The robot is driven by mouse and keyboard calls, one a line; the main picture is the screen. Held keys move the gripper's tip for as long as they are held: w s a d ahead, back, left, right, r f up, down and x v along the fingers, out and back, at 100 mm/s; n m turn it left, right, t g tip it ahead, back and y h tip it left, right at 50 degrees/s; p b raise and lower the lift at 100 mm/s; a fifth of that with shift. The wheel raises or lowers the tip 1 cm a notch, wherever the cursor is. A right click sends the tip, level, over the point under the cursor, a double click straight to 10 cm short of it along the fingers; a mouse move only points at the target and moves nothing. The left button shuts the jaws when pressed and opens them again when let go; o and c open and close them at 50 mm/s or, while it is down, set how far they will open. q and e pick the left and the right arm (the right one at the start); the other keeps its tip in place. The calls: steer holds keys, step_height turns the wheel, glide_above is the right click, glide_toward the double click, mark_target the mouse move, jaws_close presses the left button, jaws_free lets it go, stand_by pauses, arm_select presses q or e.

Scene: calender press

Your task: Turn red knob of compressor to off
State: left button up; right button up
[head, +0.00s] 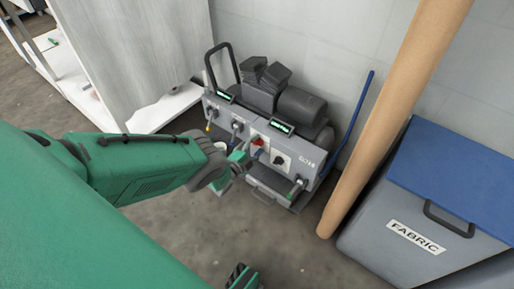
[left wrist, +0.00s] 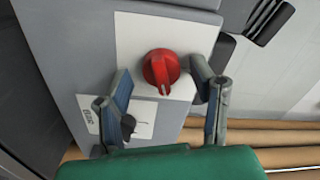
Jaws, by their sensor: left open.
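The compressor (head: 262,130) is a grey machine with a black tank, standing on the floor against the wall. Its red knob (head: 257,142) sits on a white plate on the front panel. In the left wrist view the red knob (left wrist: 161,69) is round with a raised grip. My left gripper (head: 245,158) is in front of the panel, close to the knob. In the left wrist view its fingers (left wrist: 163,90) are open, one on each side of the knob, with gaps; contact is not visible. A dark piece of my other arm shows at the bottom of the head view; no right gripper fingers are recognizable.
A black knob (head: 281,160) is right of the red one. A brown roll (head: 390,120) leans right of the compressor, and a blue-lidded fabric bin (head: 409,253) stands beyond it. A white shelf (head: 160,108) is at the left. Grey floor in front is clear.

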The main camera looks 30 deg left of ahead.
arm_select(q)
steer(key=c, duration=1.1)
steer(key=shift+n, duration=1.2)
steer(key=n, duration=0.4)
steer(key=shift+n, duration=0.3)
steer(key=n, duration=0.6)
steer(key=shift+s+a+n, duration=0.1)
steer(key=shift+a+n, duration=0.05)
steer(key=shift+n, duration=0.25)
